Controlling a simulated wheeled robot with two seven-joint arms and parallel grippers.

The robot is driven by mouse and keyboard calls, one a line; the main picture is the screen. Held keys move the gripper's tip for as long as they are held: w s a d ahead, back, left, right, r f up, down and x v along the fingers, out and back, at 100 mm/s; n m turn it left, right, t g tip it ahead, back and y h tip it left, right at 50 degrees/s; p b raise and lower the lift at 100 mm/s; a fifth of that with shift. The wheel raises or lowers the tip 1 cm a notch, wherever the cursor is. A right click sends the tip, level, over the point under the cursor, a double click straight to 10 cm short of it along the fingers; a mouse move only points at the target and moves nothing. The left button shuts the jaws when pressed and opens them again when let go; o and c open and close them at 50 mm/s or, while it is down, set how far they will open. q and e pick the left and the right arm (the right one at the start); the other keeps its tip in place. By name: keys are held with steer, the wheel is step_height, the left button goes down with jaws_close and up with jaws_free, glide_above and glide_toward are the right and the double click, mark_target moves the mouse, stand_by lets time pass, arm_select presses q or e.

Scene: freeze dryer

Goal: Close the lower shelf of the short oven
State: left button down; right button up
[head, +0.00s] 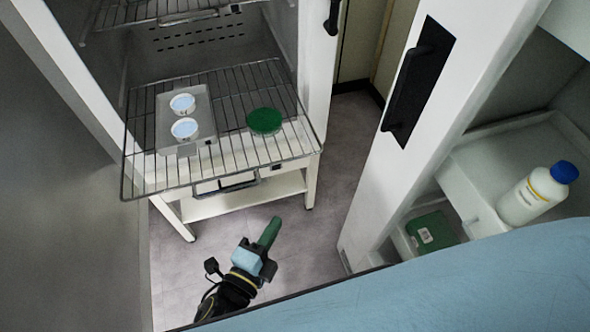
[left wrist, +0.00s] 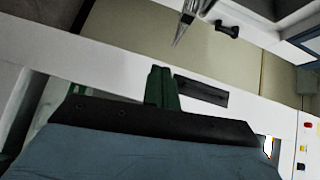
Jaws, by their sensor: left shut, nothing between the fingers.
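The short oven (head: 75,60) stands open at the upper left of the head view. Its lower wire shelf (head: 235,92) is pulled out and sticks forward past the oven front. On the shelf are a metal tray (head: 200,110) with two small white dishes (head: 184,128) and a round green lid (head: 264,121). My left gripper (head: 271,229) is below and in front of the shelf, apart from it, with its green fingers shut and empty. The fingers also show in the left wrist view (left wrist: 161,88). My right gripper is out of view.
A white cabinet door with a black handle (head: 415,85) stands at the right. Behind it are a white bottle with a blue cap (head: 537,195) and a green box (head: 432,232). An upper wire shelf (head: 150,12) is in the oven. Floor (head: 345,150) shows between oven and cabinet.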

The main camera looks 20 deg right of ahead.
arm_select(q)
step_height(320, 180, up, 3)
steer(key=d+m+h, duration=0.1)
steer(key=d, duration=0.1)
glide_toward(304, 157)
steer(key=d, duration=0.4)
steer(key=shift+w+b, duration=0.3)
steer(key=shift+w, duration=1.75)
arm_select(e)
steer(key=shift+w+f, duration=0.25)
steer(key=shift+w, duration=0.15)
arm_select(q)
steer(key=shift+w+f, duration=0.1)
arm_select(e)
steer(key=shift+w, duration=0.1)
